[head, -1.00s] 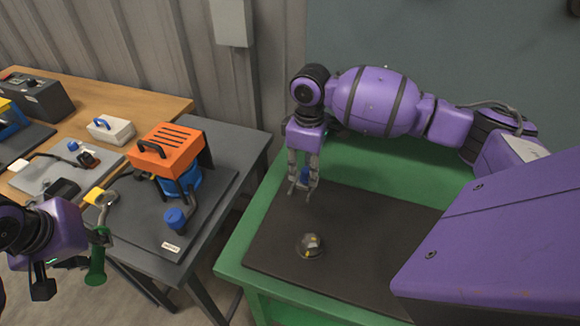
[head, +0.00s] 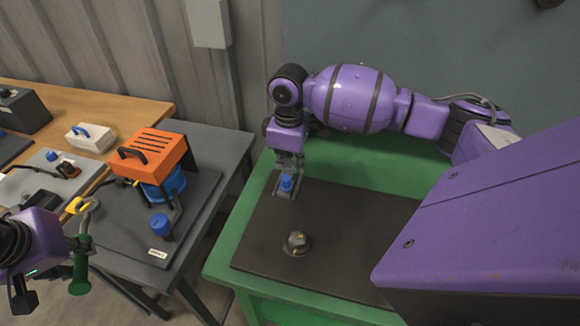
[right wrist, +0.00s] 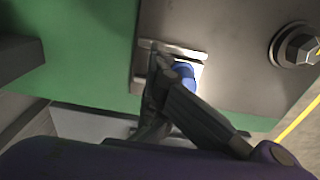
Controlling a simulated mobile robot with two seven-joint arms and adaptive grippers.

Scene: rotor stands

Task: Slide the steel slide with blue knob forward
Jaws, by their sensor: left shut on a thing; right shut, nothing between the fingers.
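The steel slide (head: 276,187) lies on the dark plate of the green bench, near its back left corner. Its blue knob (head: 287,183) stands up from it. My right gripper (head: 287,166) is shut and empty, pointing down just behind the knob in the head view. In the right wrist view the fingers (right wrist: 170,82) are beside the blue knob (right wrist: 188,74), over the steel slide (right wrist: 180,51), and partly hide it. Whether they touch the knob I cannot tell. My left gripper (head: 74,244) is shut on a green-handled tool (head: 80,270) at the far left.
A hex-headed knob (head: 296,243) stands on the dark plate (head: 340,240) in front of the slide. It also shows in the right wrist view (right wrist: 299,48). On the grey table to the left is an orange-topped device (head: 150,148). The plate's middle is clear.

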